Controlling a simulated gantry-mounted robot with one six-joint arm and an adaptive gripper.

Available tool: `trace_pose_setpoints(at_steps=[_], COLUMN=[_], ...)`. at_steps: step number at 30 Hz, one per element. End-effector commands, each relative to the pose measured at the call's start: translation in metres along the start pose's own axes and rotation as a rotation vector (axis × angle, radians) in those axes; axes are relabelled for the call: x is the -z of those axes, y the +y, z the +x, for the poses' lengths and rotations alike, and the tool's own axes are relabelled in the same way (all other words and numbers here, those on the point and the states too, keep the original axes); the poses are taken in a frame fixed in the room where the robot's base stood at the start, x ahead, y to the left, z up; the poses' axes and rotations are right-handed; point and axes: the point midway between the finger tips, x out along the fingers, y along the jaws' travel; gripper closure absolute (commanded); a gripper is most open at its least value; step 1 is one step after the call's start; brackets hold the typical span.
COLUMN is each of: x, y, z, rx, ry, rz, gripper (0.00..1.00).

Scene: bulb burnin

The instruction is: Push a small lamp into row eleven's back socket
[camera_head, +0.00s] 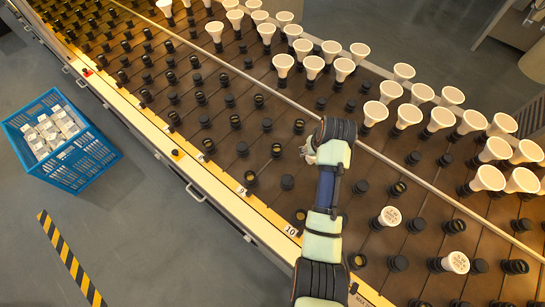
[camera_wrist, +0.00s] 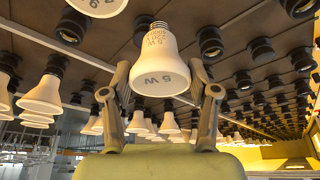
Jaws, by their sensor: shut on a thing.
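My gripper (camera_wrist: 160,88) is shut on a small white lamp (camera_wrist: 160,62) marked "5 W" in the wrist view, one finger on each side. The lamp's metal screw base points toward the dark socket board and appears apart from it. In the head view my gripper (camera_head: 309,150) is over the board's middle; the lamp cannot be made out there. Row labels 9 (camera_head: 241,191) and 10 (camera_head: 291,230) show on the board's front edge. No label for row eleven is readable, and my arm covers part of that area, so I cannot tell which socket is its back one.
White lamps (camera_head: 488,178) stand in sockets at the back and right, and two printed ones (camera_head: 390,216) (camera_head: 456,262) are nearer the front. Many black sockets (camera_head: 287,182) are empty. A thin rail (camera_head: 400,169) runs along the board. A blue crate (camera_head: 75,178) holds white boxes.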

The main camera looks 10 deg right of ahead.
Motion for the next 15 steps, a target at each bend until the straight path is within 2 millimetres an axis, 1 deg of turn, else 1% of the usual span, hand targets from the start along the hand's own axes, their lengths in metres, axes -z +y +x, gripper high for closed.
trace_pose_setpoints(at_steps=[1, 2, 3, 5, 6, 8, 9, 11, 12, 15], x=[0.001, -0.001, -0.003, -0.007, -0.01, -0.018, -0.023, -0.034, -0.042, -0.062], y=[0.029, 0.043, 0.062, 0.09, 0.11, 0.138, 0.158, 0.19, 0.21, 0.253], z=[-0.007, -0.009, -0.011, -0.015, -0.018, -0.024, -0.028, -0.036, -0.041, -0.054], rx=[-0.005, -0.006, -0.01, -0.012, -0.016, -0.02, -0.023, -0.028, -0.032, -0.04], ry=[0.0, -0.002, -0.001, -0.001, 0.0, 0.0, 0.002, 0.005, 0.007, 0.012], rz=[0.017, 0.022, 0.03, 0.042, 0.05, 0.063, 0.074, 0.089, 0.1, 0.123], gripper=[0.76, 0.76, 0.76, 0.76, 0.76, 0.76, 0.76, 0.76, 0.76, 0.76])
